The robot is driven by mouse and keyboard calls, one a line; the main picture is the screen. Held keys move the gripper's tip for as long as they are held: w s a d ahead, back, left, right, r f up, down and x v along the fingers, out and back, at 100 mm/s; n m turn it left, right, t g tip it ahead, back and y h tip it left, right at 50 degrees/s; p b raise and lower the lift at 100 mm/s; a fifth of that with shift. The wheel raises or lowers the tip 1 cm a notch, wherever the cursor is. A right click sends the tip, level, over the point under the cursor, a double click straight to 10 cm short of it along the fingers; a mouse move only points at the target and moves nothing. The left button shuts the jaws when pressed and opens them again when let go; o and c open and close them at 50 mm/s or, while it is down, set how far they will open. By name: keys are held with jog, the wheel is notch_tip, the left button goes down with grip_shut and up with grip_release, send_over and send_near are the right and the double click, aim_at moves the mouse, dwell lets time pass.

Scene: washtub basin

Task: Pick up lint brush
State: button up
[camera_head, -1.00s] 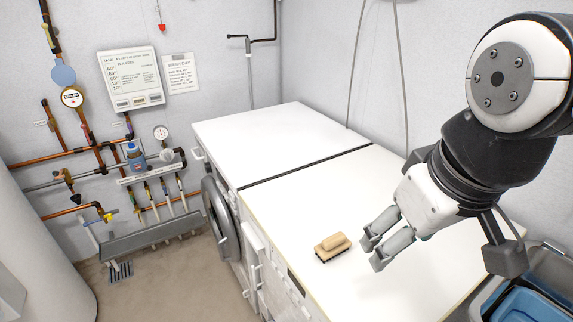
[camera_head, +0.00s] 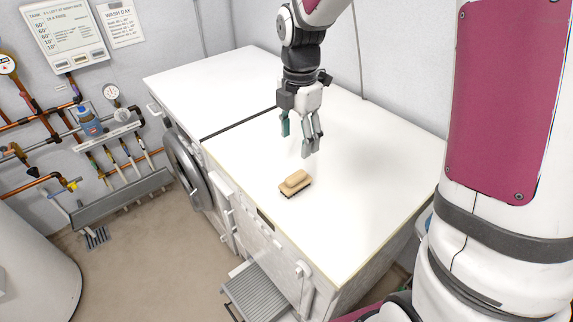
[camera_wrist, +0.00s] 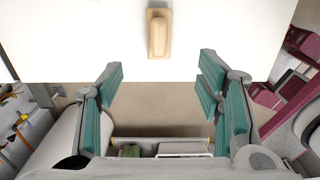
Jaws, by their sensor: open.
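The lint brush (camera_head: 295,183) has a pale wooden back with a raised grip and dark bristles. It lies bristles down on the white top of the front machine, near its front edge. It also shows in the wrist view (camera_wrist: 159,34) at the top middle, beyond the fingers. My gripper (camera_head: 297,148) is above the white top, a little behind the brush and apart from it, with its fingers pointing down. In the wrist view the green-padded fingers (camera_wrist: 160,82) are spread wide, with nothing between them.
The white worktop (camera_head: 350,185) is otherwise clear around the brush. A dark seam divides it from the back machine's top. Below the front edge, a grey ribbed tray (camera_head: 262,290) juts out.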

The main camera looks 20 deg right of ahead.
aim_at(296, 175)
notch_tip(296, 175, down, 14)
jog(key=shift+w+r, duration=0.1)
dwell(0.5)
jog(key=c, duration=1.4)
jog(key=shift+r, duration=0.1)
jog(key=shift+r, duration=0.85)
jog(key=shift+s+r, duration=0.2)
jog(key=shift+r, duration=0.3)
jog(key=shift+s+r, duration=0.2)
jog(key=shift+r, duration=0.25)
jog(key=s, duration=0.5)
jog(key=s+r, duration=0.1)
jog(key=s, duration=0.9)
jog(key=shift+s+r+p, duration=0.1)
jog(key=shift+r+p, duration=0.05)
jog(key=shift+p, duration=0.2)
